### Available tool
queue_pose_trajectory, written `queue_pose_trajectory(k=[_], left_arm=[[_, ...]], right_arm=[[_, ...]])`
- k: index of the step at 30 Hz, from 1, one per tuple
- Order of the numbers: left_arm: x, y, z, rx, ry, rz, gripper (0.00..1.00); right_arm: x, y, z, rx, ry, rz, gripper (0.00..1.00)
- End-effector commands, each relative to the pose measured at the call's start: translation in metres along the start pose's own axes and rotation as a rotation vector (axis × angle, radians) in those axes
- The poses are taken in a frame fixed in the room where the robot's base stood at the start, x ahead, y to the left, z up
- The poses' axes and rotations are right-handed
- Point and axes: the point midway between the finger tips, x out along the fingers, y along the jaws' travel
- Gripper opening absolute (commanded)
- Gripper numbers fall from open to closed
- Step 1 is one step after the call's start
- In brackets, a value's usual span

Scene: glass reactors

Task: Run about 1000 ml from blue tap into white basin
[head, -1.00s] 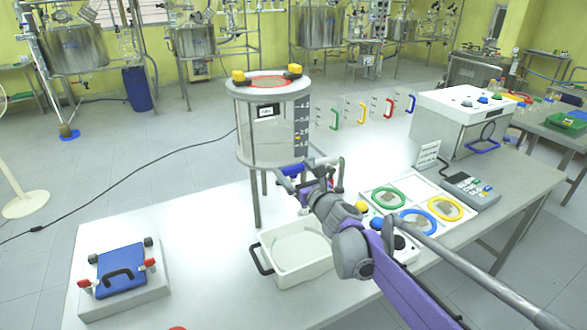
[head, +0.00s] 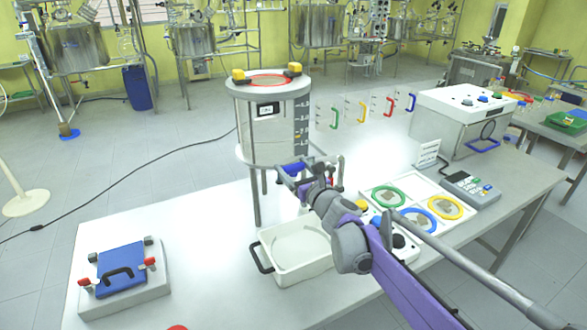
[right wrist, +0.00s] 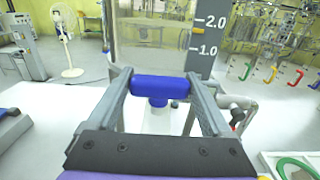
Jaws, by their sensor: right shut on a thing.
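The blue tap (head: 294,168) sits low on the front of a clear cylindrical tank (head: 262,138). In the right wrist view its blue crossbar handle (right wrist: 160,88) lies level between my fingers, with a short blue stem below. My right gripper (head: 284,171) is shut on this handle; it also shows in the right wrist view (right wrist: 159,78). The white basin (head: 268,250) stands on the table below the tap, its near parts partly hidden by my right arm. I cannot make out a water stream or the basin's level. My left gripper is not in view.
The tank carries a scale (right wrist: 207,40) marked 1.0 and 2.0 and a small display (head: 267,109). A blue clamped plate (head: 122,272) lies at the left. A white tray with coloured rings (head: 388,197) and a keypad box (head: 469,189) are at the right.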

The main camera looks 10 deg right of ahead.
Motion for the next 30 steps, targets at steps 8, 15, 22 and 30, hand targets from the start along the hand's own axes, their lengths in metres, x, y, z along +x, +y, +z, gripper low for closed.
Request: queue_pose_trajectory(k=[8,15,22,30], left_arm=[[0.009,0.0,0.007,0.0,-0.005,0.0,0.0],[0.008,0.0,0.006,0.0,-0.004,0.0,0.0],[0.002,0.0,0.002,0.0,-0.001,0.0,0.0],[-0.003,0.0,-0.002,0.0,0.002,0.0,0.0]], right_arm=[[0.0,-0.003,-0.002,-0.002,0.002,0.126,0.28],[0.0,-0.003,-0.001,-0.001,0.001,0.315,0.28],[0.001,-0.002,0.0,-0.001,0.001,0.481,0.28],[0.0,-0.001,0.0,0.0,0.001,0.606,0.28]])
